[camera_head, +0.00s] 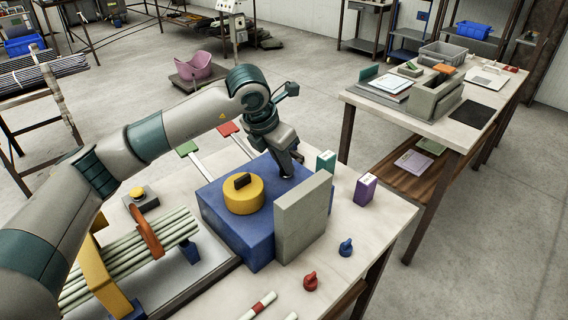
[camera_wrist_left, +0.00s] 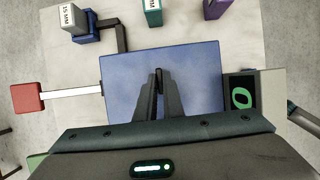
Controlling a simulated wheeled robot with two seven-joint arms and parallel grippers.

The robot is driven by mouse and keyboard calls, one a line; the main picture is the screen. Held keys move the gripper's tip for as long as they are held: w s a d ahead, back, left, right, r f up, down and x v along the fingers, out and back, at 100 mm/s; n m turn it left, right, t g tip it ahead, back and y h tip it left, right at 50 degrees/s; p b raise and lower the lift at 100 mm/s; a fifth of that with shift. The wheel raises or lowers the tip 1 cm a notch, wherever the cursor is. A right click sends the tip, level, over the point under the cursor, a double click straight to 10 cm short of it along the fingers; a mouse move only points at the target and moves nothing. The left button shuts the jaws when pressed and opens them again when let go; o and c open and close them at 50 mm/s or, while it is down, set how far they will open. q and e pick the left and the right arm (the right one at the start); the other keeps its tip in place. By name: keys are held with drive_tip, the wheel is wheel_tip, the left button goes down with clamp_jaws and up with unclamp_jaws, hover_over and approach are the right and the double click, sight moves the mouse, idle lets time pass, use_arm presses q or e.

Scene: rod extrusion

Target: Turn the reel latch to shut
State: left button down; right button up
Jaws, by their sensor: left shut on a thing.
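A blue box (camera_head: 235,225) stands on the white table with a yellow round reel part (camera_head: 243,195) and its dark raised grip (camera_head: 242,181) on top. My left gripper (camera_head: 287,176) reaches down to the box's top, beyond the yellow part. In the left wrist view my left gripper (camera_wrist_left: 158,92) is nearly closed on a thin dark piece, which looks like the reel latch (camera_wrist_left: 159,74), over the blue top (camera_wrist_left: 200,70). The yellow part is hidden there. Which way the latch is turned cannot be told. My right gripper is not in view.
A grey panel (camera_head: 303,218) stands against the box; a dark display with a green sign (camera_wrist_left: 240,98) shows beside it. Teal (camera_head: 326,160) and purple (camera_head: 365,188) small boxes stand close by. Red (camera_head: 310,281) and blue (camera_head: 346,247) knobs lie in front. Pale rods (camera_head: 130,258) lie left.

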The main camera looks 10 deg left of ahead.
use_arm(q)
drive_tip(key=c, duration=1.9)
unclamp_jaws()
drive_tip(key=shift+o, duration=0.2)
drive_tip(key=shift+r, duration=0.15)
